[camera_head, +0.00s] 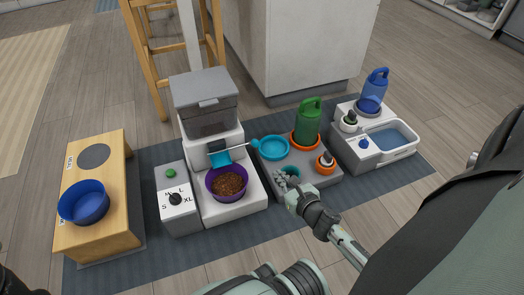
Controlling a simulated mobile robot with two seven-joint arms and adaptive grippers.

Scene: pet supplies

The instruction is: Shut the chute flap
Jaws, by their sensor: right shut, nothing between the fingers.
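The feeder (215,135) is a white unit with a grey lidded hopper on top. Its light blue chute flap (221,158) sits at the front, below the hopper and above a purple bowl (228,183) of brown kibble. A thin pale bar runs across the flap's top towards a blue knob (255,143) on the right. The flap looks tilted outward, but its exact angle is hard to tell. My right gripper (282,179) is shut and empty, to the right of the purple bowl and apart from the flap, low over the grey tray's near left corner.
A grey tray (325,182) holds a blue dish (273,147), a green bottle (308,122) and orange-rimmed items. A wooden stand (125,200) with a blue bowl (84,203) is farther left. A water unit (400,150) stands right.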

